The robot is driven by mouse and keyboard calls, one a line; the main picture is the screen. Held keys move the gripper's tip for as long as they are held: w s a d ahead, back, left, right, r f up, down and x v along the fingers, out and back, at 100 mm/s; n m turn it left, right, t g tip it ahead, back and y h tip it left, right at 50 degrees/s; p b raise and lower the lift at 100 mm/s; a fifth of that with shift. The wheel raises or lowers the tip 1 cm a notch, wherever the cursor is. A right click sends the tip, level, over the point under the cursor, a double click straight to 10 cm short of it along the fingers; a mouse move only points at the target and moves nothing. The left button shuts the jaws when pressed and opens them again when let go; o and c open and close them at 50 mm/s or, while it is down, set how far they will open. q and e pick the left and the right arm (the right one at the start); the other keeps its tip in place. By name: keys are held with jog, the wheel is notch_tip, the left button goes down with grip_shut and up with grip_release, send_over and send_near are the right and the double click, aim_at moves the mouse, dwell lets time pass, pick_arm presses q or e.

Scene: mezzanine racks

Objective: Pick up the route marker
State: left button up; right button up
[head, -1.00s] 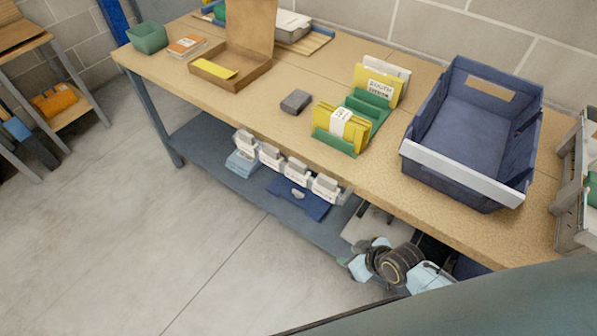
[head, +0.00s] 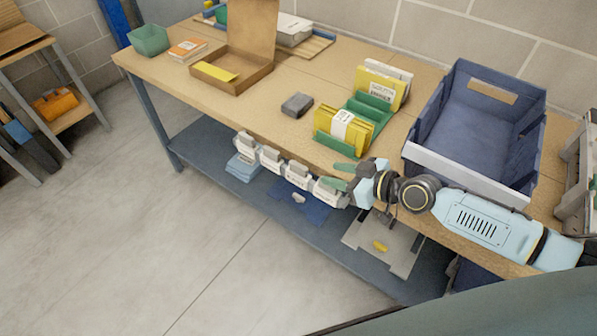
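I cannot tell for sure which thing is the route marker. Candidates are a small dark grey block (head: 297,105) lying alone mid-table and a flat yellow piece (head: 214,71) in the open cardboard box (head: 262,75). My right gripper (head: 340,176) is at the table's front edge, below the yellow envelopes (head: 345,128). Its two green-tipped fingers point left and stand apart, with nothing seen between them. It is near the rightmost white label holder (head: 328,192); whether they touch is unclear. My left gripper is out of view.
Yellow envelopes stand in a green rack (head: 371,104). A large blue bin (head: 470,130) stands right of it, close to my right arm. A green bin (head: 149,40) is at the far left. The lower shelf (head: 205,150) holds blue items. Table around the grey block is clear.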

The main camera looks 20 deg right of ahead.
aim_at(302, 167)
jog(key=x, duration=0.4)
jog(key=shift+x, duration=2.75)
jog(key=shift+s+a, duration=0.15)
jog(key=shift+a, duration=0.05)
jog(key=shift+r, duration=0.1)
grip_shut()
